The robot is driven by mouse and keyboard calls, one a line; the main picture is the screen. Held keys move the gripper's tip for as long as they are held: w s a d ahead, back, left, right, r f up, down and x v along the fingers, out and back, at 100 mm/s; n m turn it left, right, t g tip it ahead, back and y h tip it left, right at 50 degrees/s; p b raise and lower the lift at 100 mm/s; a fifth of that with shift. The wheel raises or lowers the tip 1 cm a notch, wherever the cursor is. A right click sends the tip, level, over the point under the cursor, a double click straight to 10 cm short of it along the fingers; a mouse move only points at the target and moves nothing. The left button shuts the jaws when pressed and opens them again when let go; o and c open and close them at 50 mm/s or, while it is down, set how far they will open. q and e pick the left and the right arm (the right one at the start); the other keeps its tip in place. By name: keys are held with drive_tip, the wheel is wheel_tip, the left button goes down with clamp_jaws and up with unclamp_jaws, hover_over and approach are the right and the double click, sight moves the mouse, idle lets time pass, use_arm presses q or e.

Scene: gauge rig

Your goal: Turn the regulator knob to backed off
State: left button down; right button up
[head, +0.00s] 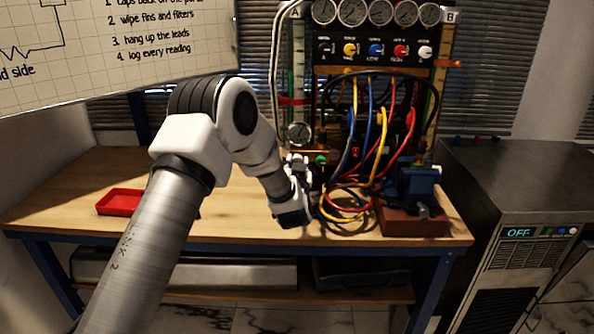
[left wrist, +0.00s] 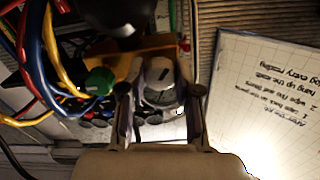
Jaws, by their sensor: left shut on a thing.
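The regulator knob (left wrist: 160,73) shows in the left wrist view as a pale round knob with a dark pointer mark on its face. My left gripper (left wrist: 157,100) has one finger on each side of it and is shut on it. In the head view my left gripper (head: 296,168) is at the lower left of the gauge rig, just below a small round gauge (head: 299,132). There the gripper hides the knob. My right gripper is not in view.
A green knob (left wrist: 98,80) sits close beside the gripper. Coloured hoses (head: 368,130) hang just to the right. A blue vise (head: 415,185) stands at the bench's right, and a red tray (head: 120,202) at its left. The bench top (head: 235,215) between is mostly clear.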

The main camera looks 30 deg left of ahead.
use_arm(q)
drive_tip(key=shift+n+b, duration=11.7)
drive_tip(key=shift+n, duration=0.8)
drive_tip(key=c, duration=0.8)
unclamp_jaws()
